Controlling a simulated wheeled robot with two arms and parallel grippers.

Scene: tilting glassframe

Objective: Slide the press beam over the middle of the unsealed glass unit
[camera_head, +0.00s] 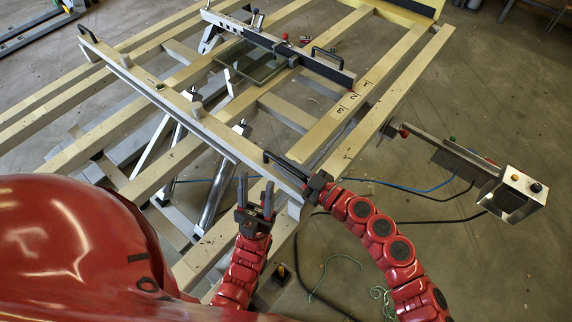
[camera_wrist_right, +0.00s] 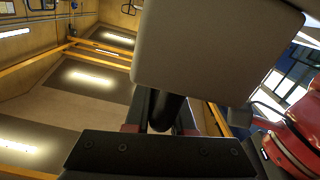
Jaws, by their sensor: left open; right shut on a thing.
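The near beam, likely the press beam (camera_head: 190,112), is long and grey with a black handle at each end. It lies across the slats on the near side of the glass unit (camera_head: 252,62), a dark greenish pane partly hidden by a far beam. My right gripper (camera_head: 318,184) is shut on the near beam's right-end handle (camera_head: 283,163). The right wrist view shows a black bar (camera_wrist_right: 167,110), probably that handle, in front of the gripper, below a pale block (camera_wrist_right: 215,45). My left gripper (camera_head: 256,196) is open and empty, its fingers pointing up beside the beam's right end.
The far beam (camera_head: 285,46), also with black handles, lies along the glass's far side. The slatted frame (camera_head: 310,135) carries numbers 1, 2 and 3 on one slat. A bracket with a control box (camera_head: 515,193) juts out at right. Cables lie on the floor.

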